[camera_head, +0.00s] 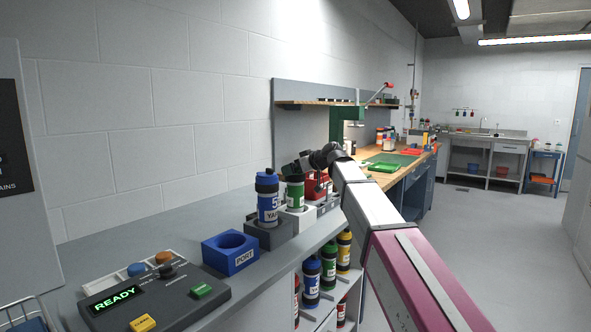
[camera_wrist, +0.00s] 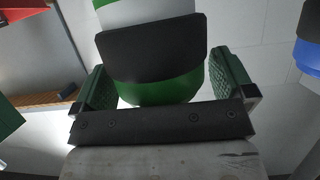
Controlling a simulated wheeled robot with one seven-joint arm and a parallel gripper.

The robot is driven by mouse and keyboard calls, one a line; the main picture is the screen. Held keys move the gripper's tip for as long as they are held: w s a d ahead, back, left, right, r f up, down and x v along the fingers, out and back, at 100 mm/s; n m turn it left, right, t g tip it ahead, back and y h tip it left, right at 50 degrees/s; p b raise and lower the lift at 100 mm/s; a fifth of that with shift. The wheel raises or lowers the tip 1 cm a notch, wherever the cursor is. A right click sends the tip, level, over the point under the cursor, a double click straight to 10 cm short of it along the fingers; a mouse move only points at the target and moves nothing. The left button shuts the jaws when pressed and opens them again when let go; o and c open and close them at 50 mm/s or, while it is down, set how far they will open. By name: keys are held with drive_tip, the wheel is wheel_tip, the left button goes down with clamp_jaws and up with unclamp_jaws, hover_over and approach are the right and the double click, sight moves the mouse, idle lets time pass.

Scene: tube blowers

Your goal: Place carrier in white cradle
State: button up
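A green-and-white carrier (camera_head: 295,193) with a dark top stands upright at the white cradle (camera_head: 296,222) on the grey bench. I cannot tell whether it is fully seated. My gripper (camera_head: 304,164) is at the carrier's upper end. In the wrist view the green-padded fingers of my gripper (camera_wrist: 163,75) lie on both sides of the carrier, close against it. Its black band and green part (camera_wrist: 165,92) fill the space between them. The carrier's lower end is hidden in the wrist view.
A blue carrier (camera_head: 267,204) stands in a dark grey cradle (camera_head: 270,233) just left. Nearer are an empty blue port (camera_head: 230,252) and a control box reading READY (camera_head: 150,295). Several carriers stand on shelves below.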

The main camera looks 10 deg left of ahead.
drive_tip(key=shift+r, duration=0.15)
drive_tip(key=v, duration=1.2)
drive_tip(key=s+d+f+m+h, duration=0.15)
drive_tip(key=d+f, duration=0.35)
drive_tip(key=f, duration=0.5)
drive_tip(key=d+f+m+g+h, duration=0.1)
drive_tip(key=d+f+m+h, duration=0.2)
drive_tip(key=d+f, duration=0.55)
drive_tip(key=s+d+f+m+h, duration=0.1)
drive_tip(key=d+f+m+h, duration=0.15)
drive_tip(key=f, duration=1.05)
drive_tip(key=s+d+f+m+g+h, duration=0.2)
drive_tip(key=s+d+f+m, duration=0.1)
drive_tip(key=s+d+f, duration=0.6)
drive_tip(key=s+d+f+m+g+h, duration=0.2)
drive_tip(key=s+d+f, duration=0.7)
drive_tip(key=f, duration=0.5)
drive_tip(key=shift+f+m+h, duration=0.4)
drive_tip(key=shift+m+h, duration=0.3)
drive_tip(key=shift+h, duration=0.1)
